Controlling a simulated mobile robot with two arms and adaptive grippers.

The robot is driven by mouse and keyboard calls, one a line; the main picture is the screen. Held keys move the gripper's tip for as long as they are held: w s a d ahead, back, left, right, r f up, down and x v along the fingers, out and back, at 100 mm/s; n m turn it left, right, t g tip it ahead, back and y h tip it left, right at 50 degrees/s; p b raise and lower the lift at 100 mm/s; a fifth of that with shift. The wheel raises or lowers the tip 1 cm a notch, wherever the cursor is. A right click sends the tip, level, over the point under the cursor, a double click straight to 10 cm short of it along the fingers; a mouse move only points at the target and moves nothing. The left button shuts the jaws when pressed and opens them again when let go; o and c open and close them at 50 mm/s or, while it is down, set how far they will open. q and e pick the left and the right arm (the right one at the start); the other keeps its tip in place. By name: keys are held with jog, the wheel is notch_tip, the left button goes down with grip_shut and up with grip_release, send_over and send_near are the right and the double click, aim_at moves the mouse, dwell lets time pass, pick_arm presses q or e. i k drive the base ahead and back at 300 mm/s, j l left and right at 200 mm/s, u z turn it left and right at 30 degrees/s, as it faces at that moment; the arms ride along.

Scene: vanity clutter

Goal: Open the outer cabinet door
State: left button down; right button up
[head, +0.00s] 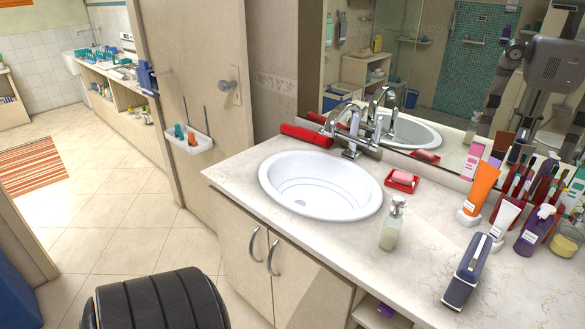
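A beige vanity cabinet stands under the white sink counter (262,165). Its front has two doors side by side, a left door (232,240) and a right door (310,284). Both look shut. The left door has a curved metal handle (253,243), and the right door has a similar handle (272,258) close beside it. Which one counts as the outer door cannot be told from this view. The lower parts of both doors run out of the picture. Neither of my grippers shows directly.
The counter holds a soap dispenser (393,224), a red soap dish (402,181), a dark blue item (468,271) and several tubes and bottles. An open shelf (378,313) sits right of the doors. A room door (200,80) stands at left. Tiled floor (150,240) is clear there.

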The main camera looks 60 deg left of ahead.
aim_at(243, 236)
jog(key=u, duration=2.25)
